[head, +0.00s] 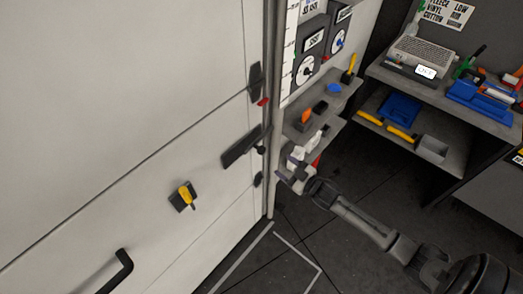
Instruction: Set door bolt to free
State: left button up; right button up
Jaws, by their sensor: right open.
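A large pale door (130,120) fills the left of the head view. A yellow lever (186,194) sits on a small dark plate on its face, tilted off vertical. Near the door's right edge a long dark bar (240,148) lies slantwise, with a small dark knob at its end. I cannot tell for certain which of these is the bolt. My right gripper (293,178) is open, right of the door edge and below the bar, apart from the lever. It is small and overlaps the shelf items behind it. My left gripper is out of view.
A dark pull handle (122,268) stands out low on the door. Stepped grey shelves (322,108) with small items and two dial panels (306,68) stand beyond the door edge. A workbench (445,98) with tools and a blue tray is at right. Dark floor (350,160) lies between.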

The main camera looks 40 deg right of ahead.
aim_at(264, 152)
jog(key=w, duration=0.3)
jog(key=w+a, duration=0.1)
jog(key=w, duration=0.7)
jog(key=shift+a, duration=0.35)
grip_shut()
